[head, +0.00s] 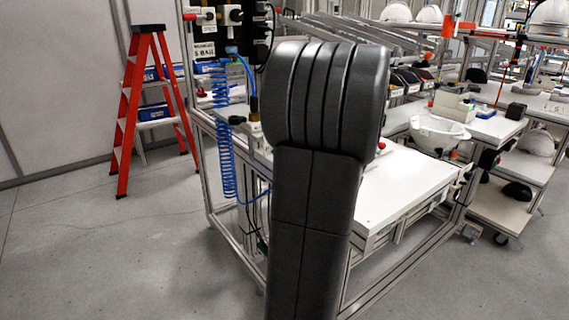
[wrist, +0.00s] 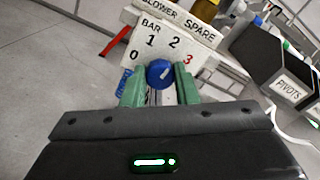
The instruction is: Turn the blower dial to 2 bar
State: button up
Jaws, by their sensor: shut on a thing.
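The blower dial (wrist: 154,80) is a round blue knob with a short white mark, seen in the wrist view. The mark leans up and to the right, roughly toward the 2; its exact setting is hard to tell. Behind the dial is a white scale plate (wrist: 140,52) reading BAR, with 0, 1, 2 in black and 3 in red. A label above it reads BLOWER SPARE (wrist: 182,16). My gripper (wrist: 161,74) has green fingers on the left and right sides of the dial and is shut on it. In the head view my dark arm covers the middle, and I cannot make out the dial.
A black box marked PIVOTS (wrist: 288,88) stands right of the plate in the wrist view. In the head view, a blue coiled hose (head: 223,135) hangs by the bench frame. A white bench top (head: 405,185) lies right of my arm. A red stepladder (head: 128,110) stands left; open floor lies in front.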

jog(key=shift+f+n+b, duration=0.1)
jog(key=shift+n+b, duration=0.4)
jog(key=shift+b, duration=0.05)
jog(key=o, duration=1)
jog(key=b+v, duration=0.1)
jog(key=v, duration=1.3)
jog(key=shift+w+a, duration=0.15)
jog(key=p+x, duration=0.1)
jog(key=x, duration=1.2)
jog(key=shift+w+a, duration=0.2)
jog(key=shift+w, duration=0.1)
